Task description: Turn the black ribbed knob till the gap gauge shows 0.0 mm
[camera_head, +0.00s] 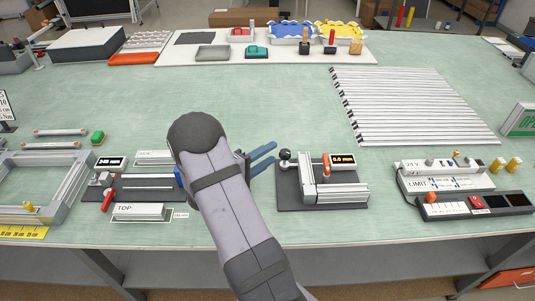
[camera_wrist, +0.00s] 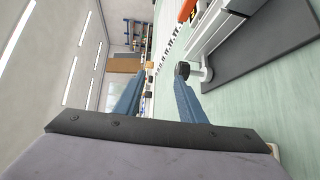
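The black ribbed knob (camera_head: 285,154) is on the left end of a grey fixture (camera_head: 308,187) on a dark base plate. The gap gauge (camera_head: 343,161) is a small lit display at the fixture's back; its digits are too small to read surely. My gripper (camera_head: 268,158) has blue fingers, is open and empty, and points right, just left of the knob. In the wrist view the knob (camera_wrist: 182,70) shows just beyond the tip of the right finger, not between the fingers. Whether that finger touches it, I cannot tell.
An orange-red lever (camera_head: 326,166) stands beside the gauge. A second fixture with a display (camera_head: 111,162) lies left of my arm. A limit and switch panel (camera_head: 447,183) is at the right. Long rails (camera_head: 410,105) lie behind. The green mat between is clear.

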